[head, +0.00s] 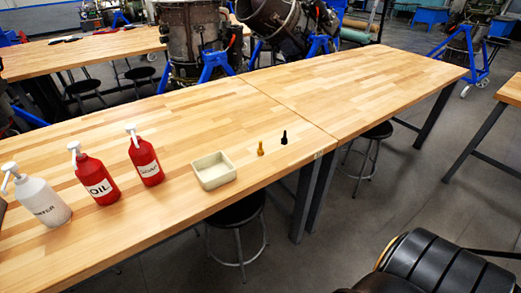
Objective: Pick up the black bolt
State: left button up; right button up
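The black bolt (284,138) stands upright on the wooden table (330,100) in the head view, near the table's front edge and close to the seam between two tabletops. A brass-coloured bolt (261,149) stands just to its left, apart from it. Neither of my grippers can be made out in this view, and nothing touches the black bolt.
A cream square bin (213,170) sits left of the bolts. Two red bottles (97,179), (146,161) and a white bottle (42,200) stand farther left. Stools (238,213) are under the table. The tabletop right of and behind the bolts is clear.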

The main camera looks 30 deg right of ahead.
aim_at(284, 141)
jog(key=z, duration=1.3)
jog(key=i+l, duration=0.15)
jog(key=l, duration=0.25)
jog(key=i+l+u, duration=0.1)
jog(key=l, duration=0.25)
jog(key=i+l, duration=0.2)
jog(key=l, duration=0.2)
jog(key=i+l, duration=0.15)
jog(key=l, duration=0.25)
jog(key=i+l+u, duration=0.1)
jog(key=l, duration=0.25)
jog(key=i+l, duration=0.15)
jog(key=l, duration=0.25)
